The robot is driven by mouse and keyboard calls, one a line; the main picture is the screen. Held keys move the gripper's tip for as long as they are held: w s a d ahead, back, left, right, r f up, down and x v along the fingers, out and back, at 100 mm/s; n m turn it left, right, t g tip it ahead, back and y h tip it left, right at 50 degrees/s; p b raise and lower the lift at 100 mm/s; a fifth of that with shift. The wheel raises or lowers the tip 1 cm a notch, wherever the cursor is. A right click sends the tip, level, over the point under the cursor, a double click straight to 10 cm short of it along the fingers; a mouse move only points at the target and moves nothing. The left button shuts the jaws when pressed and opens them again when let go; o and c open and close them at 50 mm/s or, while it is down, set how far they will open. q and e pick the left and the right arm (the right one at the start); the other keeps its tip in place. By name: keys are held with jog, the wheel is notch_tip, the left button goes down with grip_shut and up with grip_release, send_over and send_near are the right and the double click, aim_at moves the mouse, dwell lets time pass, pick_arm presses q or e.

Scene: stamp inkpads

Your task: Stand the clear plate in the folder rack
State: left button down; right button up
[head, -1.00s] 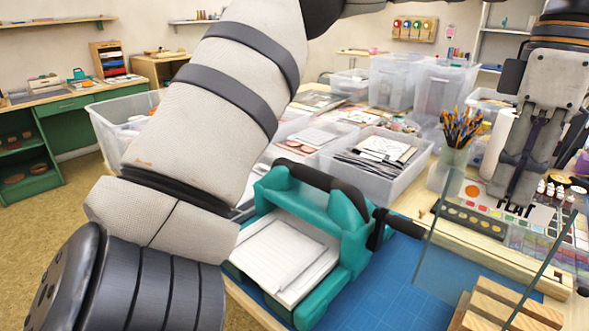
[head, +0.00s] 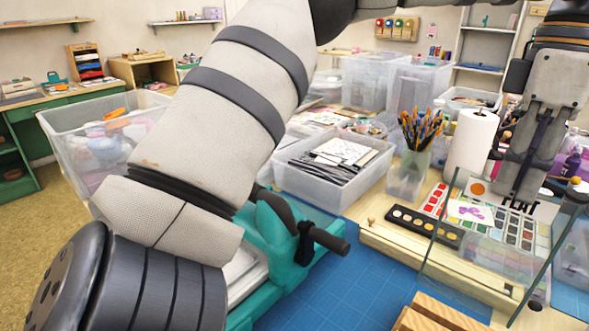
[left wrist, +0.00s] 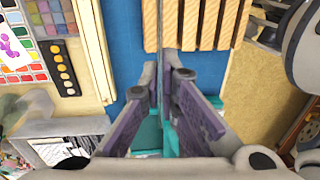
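The clear plate (head: 480,255), with greenish edges, hangs upright at the right of the head view. My left gripper (head: 520,188) points down from above and is shut on its top edge. In the left wrist view the fingers (left wrist: 167,72) are close together, and the plate is hard to make out edge-on. The folder rack, a set of light wooden slats (head: 442,316), is cut off by the bottom edge of the head view. It shows at the top of the left wrist view (left wrist: 207,22). The plate is apart from its slots. My right gripper is out of view.
A teal press (head: 297,272) with a black handle stands on the blue mat (head: 350,285). A paint set (head: 437,200), a brush cup (head: 408,178), a paper roll (head: 470,145) and a clear bin (head: 335,190) stand behind. Bare mat lies between press and rack.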

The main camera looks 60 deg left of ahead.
pick_arm(q)
jog(key=shift+w+d, duration=0.15)
jog(key=shift+w, duration=0.25)
send_near(481, 275)
jog(key=shift+f, duration=2.5)
jog(key=c, duration=1.7)
grip_release()
jog(key=shift+w+r, duration=0.1)
jog(key=shift+r, duration=1.15)
jog(key=shift+w+r, duration=0.15)
jog(key=shift+r, duration=1.1)
